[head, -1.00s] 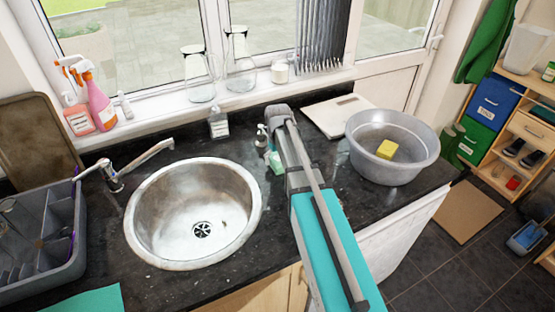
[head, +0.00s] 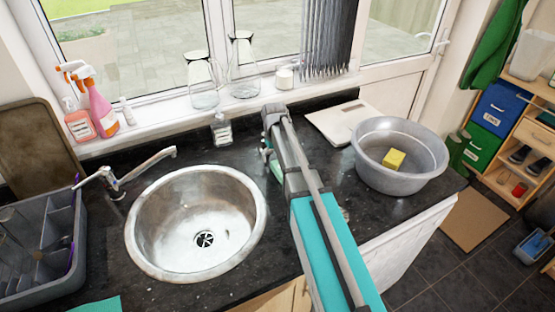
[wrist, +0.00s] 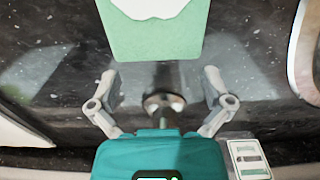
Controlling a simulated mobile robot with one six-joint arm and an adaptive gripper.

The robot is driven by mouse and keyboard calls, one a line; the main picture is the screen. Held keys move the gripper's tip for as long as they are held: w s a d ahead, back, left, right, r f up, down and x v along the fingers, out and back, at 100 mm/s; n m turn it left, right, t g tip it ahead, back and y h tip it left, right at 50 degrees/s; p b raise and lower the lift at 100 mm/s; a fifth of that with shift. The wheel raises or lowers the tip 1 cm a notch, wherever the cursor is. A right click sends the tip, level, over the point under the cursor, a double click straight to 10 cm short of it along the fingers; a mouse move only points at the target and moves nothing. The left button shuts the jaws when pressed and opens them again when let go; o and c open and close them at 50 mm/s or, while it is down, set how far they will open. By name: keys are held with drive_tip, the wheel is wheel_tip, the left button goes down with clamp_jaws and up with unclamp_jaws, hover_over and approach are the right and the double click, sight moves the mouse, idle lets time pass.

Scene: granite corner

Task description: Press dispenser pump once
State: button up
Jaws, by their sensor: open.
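The dispenser, a green bottle (head: 275,171) with a white label, stands on the dark counter right of the sink. In the head view my arm hides most of it. In the wrist view its green, pale-labelled body (wrist: 155,35) fills the top middle. A blurred metallic piece (wrist: 163,102), seemingly the pump head, shows between the fingers of my gripper (wrist: 161,76). The fingers are spread apart, one on each side of it, and hold nothing. I cannot tell whether anything touches the pump.
The metal sink (head: 195,222) with its tap (head: 120,180) is left of my arm. A clear labelled bottle (head: 221,130) stands behind, near the sill. A grey basin (head: 399,170) with a yellow sponge (head: 394,158) and a white board (head: 343,121) are to the right.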

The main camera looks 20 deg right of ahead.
wheel_tip(320, 180, up, 2)
drive_tip(key=shift+s+r+p, duration=0.1)
drive_tip(key=shift+p, duration=1)
drive_tip(key=shift+r+p, duration=0.6)
drive_tip(key=shift+p, duration=0.05)
wheel_tip(320, 180, up, 11)
drive_tip(key=p, duration=1.1)
drive_tip(key=s+a+f+m+b, duration=0.1)
drive_tip(key=s+a+f+b, duration=0.15)
drive_tip(key=s, duration=0.85)
drive_tip(key=s+a+f+m+b, duration=0.1)
drive_tip(key=s+f+b, duration=0.2)
drive_tip(key=s, duration=0.9)
drive_tip(key=w+d+r+n+p, duration=0.1)
drive_tip(key=w+r+p, duration=0.2)
drive_tip(key=w, duration=1.2)
drive_tip(key=w+r+n+p, duration=0.1)
drive_tip(key=w+r+p, duration=0.3)
drive_tip(key=w, duration=1.2)
drive_tip(key=shift+d, duration=0.4)
drive_tip(key=shift+s, duration=0.15)
drive_tip(key=s+f+m+b, duration=0.1)
drive_tip(key=s+f+b, duration=0.2)
drive_tip(key=s, duration=1.2)
drive_tip(key=s+a+f+m+b, duration=0.1)
drive_tip(key=s+f+b, duration=0.2)
drive_tip(key=s, duration=1.2)
drive_tip(key=shift+a+f+b, duration=0.2)
drive_tip(key=shift+f+b, duration=0.05)
drive_tip(key=shift+b, duration=0.05)
